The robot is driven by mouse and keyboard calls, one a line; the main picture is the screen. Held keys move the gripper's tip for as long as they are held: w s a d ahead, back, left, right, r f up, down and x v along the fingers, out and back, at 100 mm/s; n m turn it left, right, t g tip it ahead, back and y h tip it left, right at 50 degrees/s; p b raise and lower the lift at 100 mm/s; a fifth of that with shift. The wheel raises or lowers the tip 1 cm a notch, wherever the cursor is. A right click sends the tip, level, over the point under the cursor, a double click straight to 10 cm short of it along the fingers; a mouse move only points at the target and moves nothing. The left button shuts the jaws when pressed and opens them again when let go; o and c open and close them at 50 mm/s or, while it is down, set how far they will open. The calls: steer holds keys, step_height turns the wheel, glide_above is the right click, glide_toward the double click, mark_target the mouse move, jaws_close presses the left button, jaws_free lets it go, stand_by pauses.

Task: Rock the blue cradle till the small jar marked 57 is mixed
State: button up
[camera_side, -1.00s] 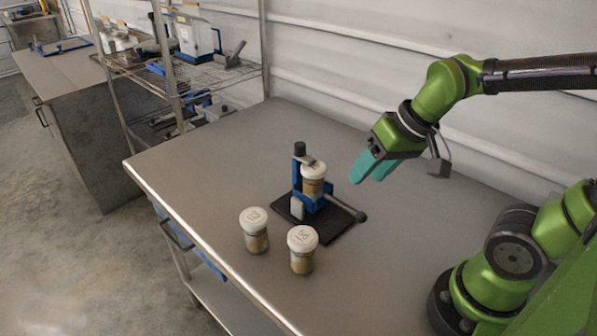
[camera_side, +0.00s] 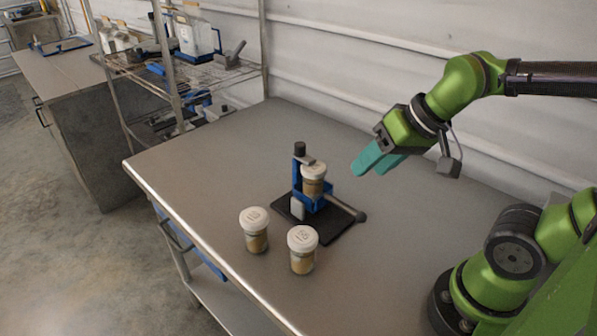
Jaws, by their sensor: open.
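The blue cradle (camera_side: 297,184) stands on a black base plate (camera_side: 338,224) in the middle of the table. A small jar (camera_side: 314,186) with a white lid and tan contents sits upright in it; I cannot read a number on it. A dark-ended lever (camera_side: 345,208) sticks out from the cradle to the lower right. Two similar jars stand on the table in front, one on the left (camera_side: 256,238) and one on the right (camera_side: 302,260); their lid marks are too small to read surely. My gripper (camera_side: 371,163) has teal fingers, is open and empty, and hangs right of the cradle, apart from it.
The grey table (camera_side: 200,170) is clear left of the cradle and to its lower right. A wire shelf rack (camera_side: 215,76) with containers stands behind at the left. The ribbed wall (camera_side: 345,60) runs along the table's back edge.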

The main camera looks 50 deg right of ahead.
mark_target(362, 213)
steer(key=w+d+f+n+g, duration=0.1)
steer(key=f+g, duration=0.1)
steer(key=f, duration=0.1)
steer(key=w+d+f+n+g+h, duration=0.1)
steer(key=f+g, duration=0.1)
steer(key=f, duration=0.1)
steer(key=w+d+f+g, duration=0.1)
steer(key=f, duration=0.1)
steer(key=shift+d+f+n+g, duration=0.15)
steer(key=shift+f+n+g, duration=0.25)
steer(key=shift+w+d+f+n+h, duration=0.2)
steer(key=shift+d+f+n+h, duration=0.1)
steer(key=shift+h, duration=0.1)
steer(key=shift+r, duration=0.15)
steer(key=shift+s+f, duration=0.1)
steer(key=shift+f, duration=4.3)
steer(key=c, duration=0.6)
steer(key=shift+o, duration=0.2)
